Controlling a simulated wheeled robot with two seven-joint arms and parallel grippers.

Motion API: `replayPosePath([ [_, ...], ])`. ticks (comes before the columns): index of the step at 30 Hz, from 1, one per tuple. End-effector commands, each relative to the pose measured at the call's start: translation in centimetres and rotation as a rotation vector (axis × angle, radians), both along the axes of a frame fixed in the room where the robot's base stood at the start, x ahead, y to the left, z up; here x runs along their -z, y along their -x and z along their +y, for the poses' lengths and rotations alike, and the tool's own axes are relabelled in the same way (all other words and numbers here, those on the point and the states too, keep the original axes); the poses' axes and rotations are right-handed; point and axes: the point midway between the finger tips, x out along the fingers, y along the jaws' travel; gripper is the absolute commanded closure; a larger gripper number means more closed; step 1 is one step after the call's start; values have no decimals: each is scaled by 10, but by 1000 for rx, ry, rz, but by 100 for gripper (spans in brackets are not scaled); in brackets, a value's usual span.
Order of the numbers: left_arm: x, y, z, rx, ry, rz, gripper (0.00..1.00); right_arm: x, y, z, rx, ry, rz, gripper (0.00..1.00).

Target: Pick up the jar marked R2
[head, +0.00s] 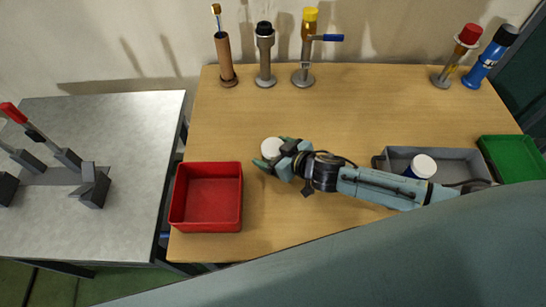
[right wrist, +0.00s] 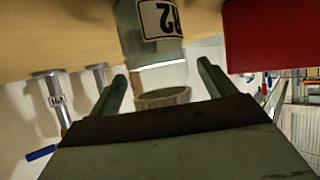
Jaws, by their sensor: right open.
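The jar marked R2 (right wrist: 155,40) stands on the wooden table; in the right wrist view it appears upside down, with its black-framed label facing me. From above, in the head view, its round white lid (head: 271,146) shows. My right gripper (head: 272,154) is open at the jar, its fingers low and spread. In the right wrist view the jar lies in line with the gap between the fingertips (right wrist: 161,70). I cannot tell if either finger touches it. My left gripper is not in view.
A red tray (head: 207,166) stands left of the jar. A grey tray (head: 455,158) with another white-lidded jar (head: 421,167) lies right, beside a green tray (head: 512,157). Several stands with upright tubes line the back edge. Table behind the jar is clear.

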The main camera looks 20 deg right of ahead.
Motion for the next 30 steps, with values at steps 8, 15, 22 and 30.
replayPosePath([
  [8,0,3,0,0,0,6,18,0,0,1,0,0,0,24],
  [15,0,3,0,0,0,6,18,0,0,0,0,0,0,55],
  [22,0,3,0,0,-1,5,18,-1,-1,1,0,-1,-2,73],
  [30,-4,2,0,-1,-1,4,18,-16,-1,0,-2,-1,-5,73],
])
